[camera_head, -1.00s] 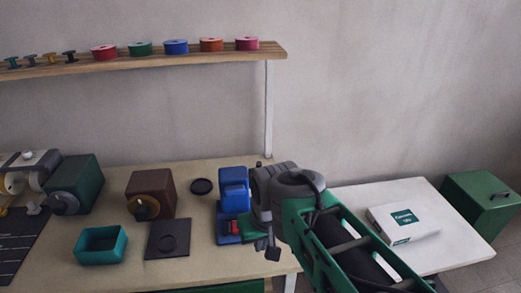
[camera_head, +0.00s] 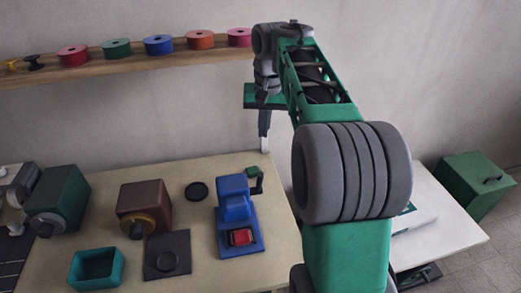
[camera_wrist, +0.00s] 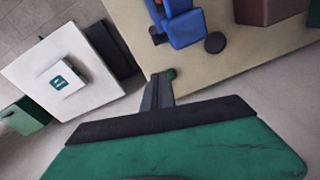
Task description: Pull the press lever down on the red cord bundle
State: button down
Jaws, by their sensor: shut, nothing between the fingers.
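The blue press (camera_head: 232,197) stands on the bench, with the red cord bundle (camera_head: 241,237) on its base at the front. Its lever has a green knob (camera_head: 251,172) and a dark arm, raised at the press's right side. My gripper (camera_head: 264,133) points down above and behind the knob in the head view, its fingers together and empty.
A shelf (camera_head: 120,67) with coloured spools runs along the wall, close to my raised arm. A brown box (camera_head: 145,199), a black disc (camera_head: 197,191), a dark plate (camera_head: 167,255) and a teal tray (camera_head: 96,268) share the bench. A white table stands to the right.

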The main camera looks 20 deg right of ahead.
jog(key=f, duration=0.3)
jog(key=s+a+f, duration=0.1)
jog(key=f, duration=0.3)
jog(key=s+a+f, duration=0.1)
jog(key=f, duration=0.2)
jog(key=shift+s+f, duration=0.2)
jog(key=shift+s, duration=0.05)
jog(key=shift+f, duration=0.15)
jog(key=shift+f, duration=0.1)
